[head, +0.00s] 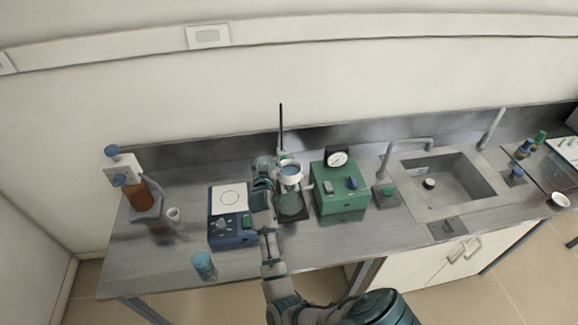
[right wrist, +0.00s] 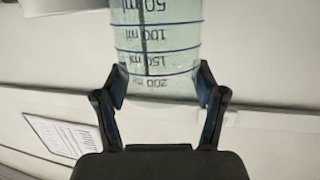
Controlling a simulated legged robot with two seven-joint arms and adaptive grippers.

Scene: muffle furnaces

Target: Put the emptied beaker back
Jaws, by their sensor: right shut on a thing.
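My right gripper (right wrist: 160,88) is shut on a clear glass beaker (right wrist: 160,42), one finger on each side of it. Its 50 to 200 ml marks read upside down in the right wrist view, and the glass has a pale green tint. In the head view my right gripper (head: 265,165) is above the bench, just left of a white funnel (head: 290,180) that holds blue liquid. The held beaker is hard to make out there. A glass vessel (head: 291,206) stands under the funnel. My left gripper is not in view.
A blue balance (head: 230,231) stands left of my arm and a green box with a gauge (head: 341,200) to the right. A blue cup (head: 203,265) stands near the front edge. A thin upright rod (head: 281,125) rises behind the funnel.

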